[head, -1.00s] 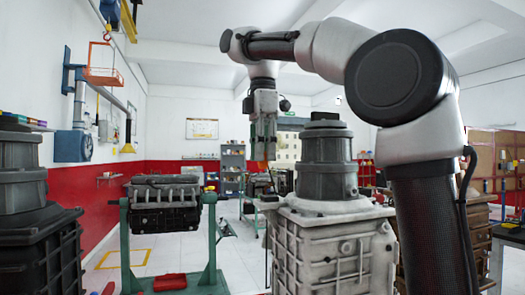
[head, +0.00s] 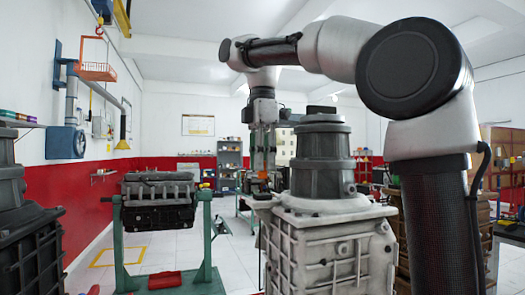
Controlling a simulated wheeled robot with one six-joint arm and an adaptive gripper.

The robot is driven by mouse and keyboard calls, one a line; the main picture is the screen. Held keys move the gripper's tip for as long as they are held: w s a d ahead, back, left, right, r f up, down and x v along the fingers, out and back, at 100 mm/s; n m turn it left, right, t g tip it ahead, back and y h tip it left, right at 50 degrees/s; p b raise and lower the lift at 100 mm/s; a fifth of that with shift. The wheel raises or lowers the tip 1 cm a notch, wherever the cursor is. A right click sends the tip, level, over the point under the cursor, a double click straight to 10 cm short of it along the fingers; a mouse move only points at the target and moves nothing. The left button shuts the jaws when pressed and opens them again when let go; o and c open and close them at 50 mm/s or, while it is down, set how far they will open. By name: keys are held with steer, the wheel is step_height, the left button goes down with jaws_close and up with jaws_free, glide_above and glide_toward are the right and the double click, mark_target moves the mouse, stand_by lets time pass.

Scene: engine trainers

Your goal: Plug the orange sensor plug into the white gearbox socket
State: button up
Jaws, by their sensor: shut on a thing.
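The white gearbox (head: 335,250) stands at centre right in the head view, with a grey round housing (head: 322,165) on top. My gripper (head: 263,172) points down just left of this housing, near the gearbox's upper left edge. It is shut on the small orange sensor plug (head: 263,176), which shows at the fingertips. I cannot tell whether the plug touches the gearbox. The socket cannot be made out from this view.
A dark gearbox (head: 30,245) stands at the left edge. An engine on a green stand (head: 120,245) is behind at left, with a red object (head: 165,280) at its foot. White tiled floor (head: 235,260) is open between the stand and the white gearbox.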

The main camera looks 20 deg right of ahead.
mark_target(262, 174)
steer(key=shift+f, duration=1.3)
steer(key=shift+f, duration=0.6)
stand_by(0.9)
steer(key=o, duration=1)
steer(key=shift+c, duration=0.2)
steer(key=shift+r, duration=0.1)
step_height(262, 174, up, 7)
steer(key=shift+r, duration=0.1)
steer(key=shift+s, duration=0.1)
